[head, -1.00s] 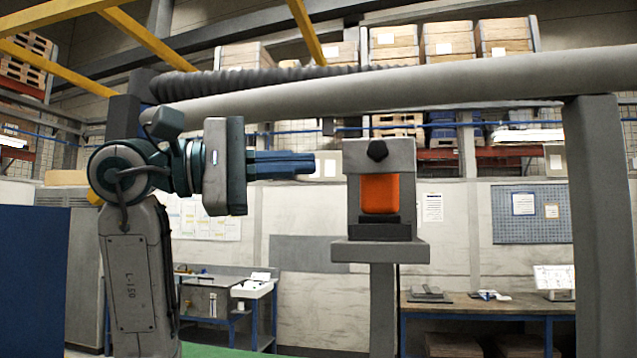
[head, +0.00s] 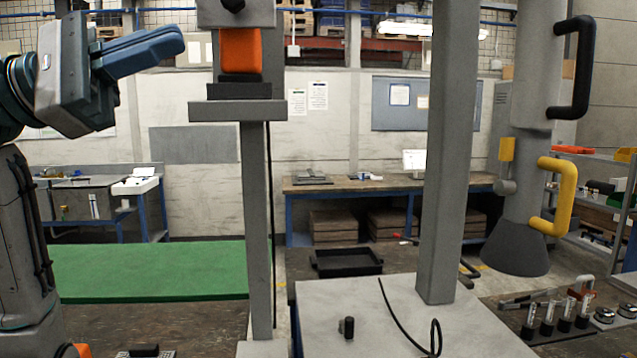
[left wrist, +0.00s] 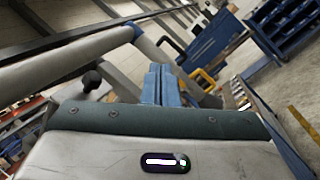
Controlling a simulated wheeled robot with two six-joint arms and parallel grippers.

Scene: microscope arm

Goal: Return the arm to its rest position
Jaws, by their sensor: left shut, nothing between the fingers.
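The grey hanging arm (head: 535,85) drops down at the right of the head view and ends in a dark cone (head: 517,247). It carries a black handle (head: 584,68) and a yellow handle (head: 563,195). The left wrist view also shows the grey tube (left wrist: 60,62), the black handle (left wrist: 171,48) and the yellow handle (left wrist: 204,79). A grey bracket (head: 237,111) on a post holds an orange block (head: 240,51). My left gripper (head: 180,42) is shut and empty, left of the orange block, far from both handles. My right gripper is not in view.
A thick grey post (head: 449,150) stands between the bracket and the hanging arm. A pale-topped base (head: 400,310) with a black knob is below. A black tray (head: 346,262) and a green mat (head: 150,270) lie beyond. Small tools and vials (head: 560,310) are at lower right.

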